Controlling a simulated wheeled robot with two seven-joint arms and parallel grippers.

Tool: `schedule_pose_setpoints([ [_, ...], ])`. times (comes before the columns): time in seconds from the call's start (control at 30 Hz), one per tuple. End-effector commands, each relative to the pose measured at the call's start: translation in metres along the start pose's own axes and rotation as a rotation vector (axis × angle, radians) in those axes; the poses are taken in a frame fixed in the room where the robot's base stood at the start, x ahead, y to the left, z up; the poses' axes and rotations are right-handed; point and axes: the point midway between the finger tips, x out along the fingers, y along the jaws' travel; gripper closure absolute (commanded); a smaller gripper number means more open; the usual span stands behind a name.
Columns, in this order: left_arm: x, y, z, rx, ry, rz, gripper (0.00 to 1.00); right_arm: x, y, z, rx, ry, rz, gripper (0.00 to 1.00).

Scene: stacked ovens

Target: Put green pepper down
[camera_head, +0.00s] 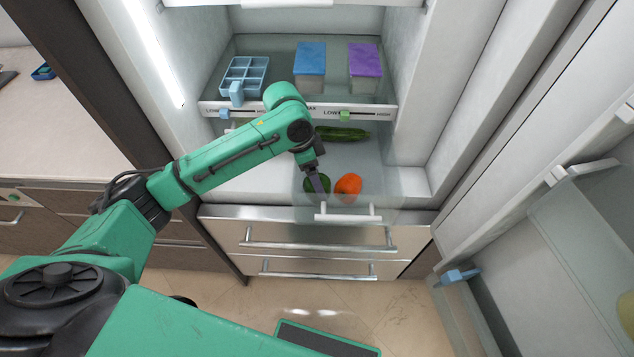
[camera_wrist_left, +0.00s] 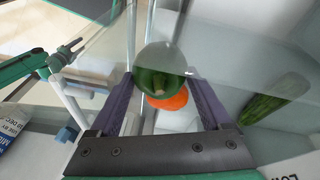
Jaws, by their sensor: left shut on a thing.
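My left gripper (camera_head: 318,180) is over the pulled-out clear drawer of the fridge. It is shut on the green pepper (camera_wrist_left: 160,70), which sits between its two fingers in the left wrist view. The pepper also shows partly behind the fingers in the head view (camera_head: 311,186). An orange-red vegetable (camera_head: 348,184) lies right beside it, and a cucumber (camera_head: 342,134) lies farther back in the drawer. I cannot tell whether the pepper touches the drawer floor. My right gripper (camera_wrist_left: 68,53) shows small at the left of the left wrist view, its fingers apart and empty.
The drawer's front handle (camera_head: 348,213) is just in front of the vegetables. A glass shelf above holds a blue ice tray (camera_head: 244,76), a blue-lidded box (camera_head: 310,60) and a purple-lidded box (camera_head: 365,60). The open fridge door (camera_head: 585,220) stands at the right.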

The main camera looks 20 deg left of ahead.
Motion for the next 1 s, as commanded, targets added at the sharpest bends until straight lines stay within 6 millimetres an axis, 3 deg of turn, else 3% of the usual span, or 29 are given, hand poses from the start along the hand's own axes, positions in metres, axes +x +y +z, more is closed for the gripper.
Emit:
schedule_pose_setpoints([
  [0.1, 0.016, -0.002, 0.004, 0.000, -0.001, 0.001, 0.74, 0.000, 0.001, 0.000, 0.002, 0.001, 0.002, 0.50],
  [0.4, 0.019, -0.003, 0.005, 0.000, 0.001, 0.001, 0.74, -0.001, 0.001, 0.003, 0.002, -0.004, 0.002, 0.50],
  [0.43, 0.018, -0.003, 0.004, 0.000, 0.001, 0.000, 0.07, 0.000, 0.001, 0.003, 0.002, -0.004, 0.002, 0.50],
  [0.47, 0.018, -0.003, 0.004, 0.000, 0.001, 0.000, 0.00, 0.000, 0.001, 0.004, 0.002, -0.005, 0.001, 0.50],
  [0.77, 0.013, -0.002, 0.004, -0.001, 0.001, -0.001, 0.00, 0.000, 0.001, 0.006, 0.001, -0.008, 0.001, 0.50],
  [0.87, -0.005, -0.003, 0.004, -0.002, 0.002, -0.003, 0.00, -0.001, 0.000, 0.006, 0.000, -0.009, 0.000, 0.50],
  [1.0, -0.044, -0.003, 0.003, 0.000, 0.003, -0.005, 0.00, -0.002, 0.000, 0.005, -0.001, -0.009, 0.000, 0.50],
])
